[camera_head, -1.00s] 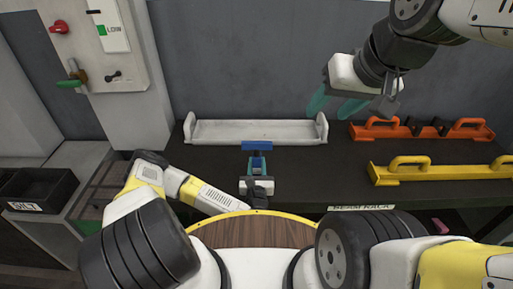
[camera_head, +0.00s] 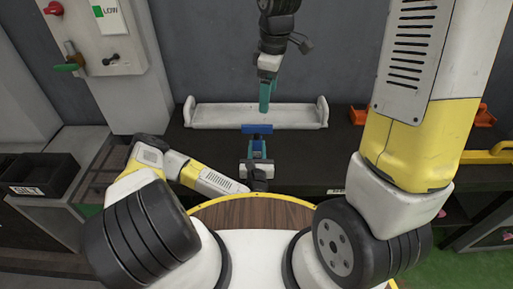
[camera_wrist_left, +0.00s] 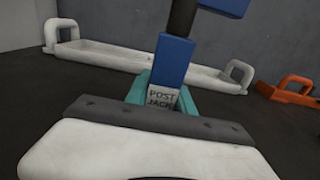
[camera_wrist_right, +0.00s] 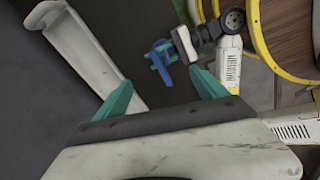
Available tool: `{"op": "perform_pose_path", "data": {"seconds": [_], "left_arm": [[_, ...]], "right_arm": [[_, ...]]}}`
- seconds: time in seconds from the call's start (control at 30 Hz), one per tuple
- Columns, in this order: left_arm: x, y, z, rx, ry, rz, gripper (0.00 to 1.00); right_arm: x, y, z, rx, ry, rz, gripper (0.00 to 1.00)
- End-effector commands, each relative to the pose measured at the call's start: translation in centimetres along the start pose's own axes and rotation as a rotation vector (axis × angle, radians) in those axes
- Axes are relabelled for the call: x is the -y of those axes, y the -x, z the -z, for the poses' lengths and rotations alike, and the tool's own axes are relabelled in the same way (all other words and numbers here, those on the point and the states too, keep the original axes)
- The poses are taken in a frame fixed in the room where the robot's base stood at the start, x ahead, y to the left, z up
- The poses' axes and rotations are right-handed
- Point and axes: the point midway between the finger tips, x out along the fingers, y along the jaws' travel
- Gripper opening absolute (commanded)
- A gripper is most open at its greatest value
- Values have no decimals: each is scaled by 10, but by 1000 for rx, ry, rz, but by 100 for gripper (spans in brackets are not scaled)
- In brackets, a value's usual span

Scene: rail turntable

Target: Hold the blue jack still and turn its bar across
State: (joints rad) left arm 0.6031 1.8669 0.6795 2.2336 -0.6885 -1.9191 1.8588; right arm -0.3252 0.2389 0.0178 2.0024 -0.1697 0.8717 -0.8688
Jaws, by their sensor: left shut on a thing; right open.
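The blue jack (camera_head: 258,147) stands upright on the dark bench with its blue bar (camera_head: 257,129) on top, running left to right in the head view. In the left wrist view the jack's post (camera_wrist_left: 173,62) rises above a label reading "POST JACK". My left gripper (camera_head: 257,163) is shut on the jack's lower part. My right gripper (camera_head: 266,100) is above and behind the jack, fingers pointing down. In the right wrist view its teal fingers (camera_wrist_right: 160,92) are apart and empty, with the jack and bar (camera_wrist_right: 160,55) beyond them.
A white tray (camera_head: 207,119) with raised end handles lies behind the jack. Orange (camera_head: 478,117) and yellow (camera_head: 486,156) handled bars lie on the right, partly hidden by my right arm. A grey control box (camera_head: 97,40) is at the left, above a black bin (camera_head: 40,177).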

Motion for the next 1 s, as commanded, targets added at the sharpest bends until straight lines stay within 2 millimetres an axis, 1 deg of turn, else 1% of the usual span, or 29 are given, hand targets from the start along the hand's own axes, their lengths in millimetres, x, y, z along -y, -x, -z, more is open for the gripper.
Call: {"op": "perform_pose_path", "data": {"seconds": [0.03, 0.1, 0.2, 0.3, 0.47, 0.57, 0.9, 1.0], "left_arm": [[0, 0, 1, -1, -1, 0, 0], [0, 0, 1, -1, -1, 0, 0], [0, 0, 1, -1, -1, 0, 0], [0, 0, 1, -1, -1, 0, 0], [0, 0, 1, -1, -1, 0, 0], [0, 0, 1, -1, -1, 0, 0], [0, 0, 1, -1, -1, 0, 0], [0, 0, 1, -1, -1, 0, 0]], "right_arm": [[-2, -13, 9, 17, 55, 18, 82], [-5, -27, 17, 35, 123, 36, 82], [-6, -41, 26, 52, 194, 55, 82], [-7, -50, 30, 61, 233, 65, 82], [-7, -60, 31, 65, 250, 70, 82], [-7, -70, 30, 65, 249, 70, 82], [-4, -120, 26, 65, 248, 70, 82], [-3, -132, 25, 64, 248, 70, 82]]}}
